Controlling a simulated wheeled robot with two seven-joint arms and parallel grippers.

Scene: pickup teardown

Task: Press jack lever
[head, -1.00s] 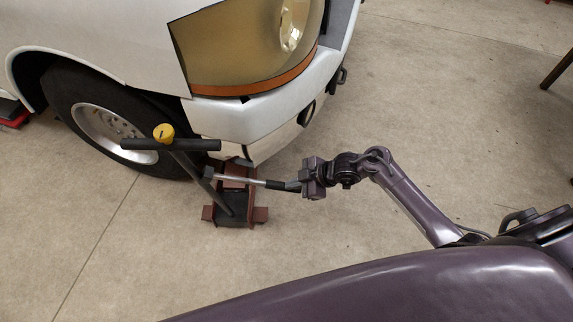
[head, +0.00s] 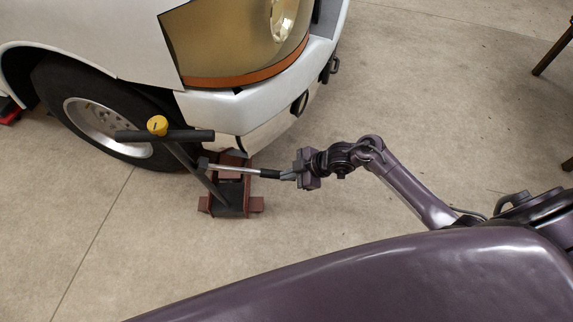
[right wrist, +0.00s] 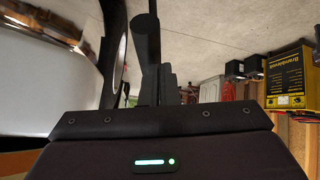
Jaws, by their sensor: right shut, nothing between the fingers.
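A brown-red floor jack (head: 230,205) stands on the floor by the truck's front bumper. A dark T-bar handle (head: 190,136) with a yellow knob (head: 157,125) rises from it, leaning left. The jack lever (head: 235,170), a silver rod with a black grip, sticks out to the right, nearly level in the picture. My right gripper (head: 288,176) is shut and empty at the outer end of that grip. Its fingertips overlap the grip; I cannot tell whether they touch. In the right wrist view, a dark upright shape (right wrist: 147,50) rises ahead of the gripper body. My left gripper is out of view.
The white truck's bumper (head: 225,115) and front wheel (head: 100,125) are close behind the jack. Open concrete floor (head: 440,110) lies to the right. A yellow box (right wrist: 290,85) and shelves show in the right wrist view.

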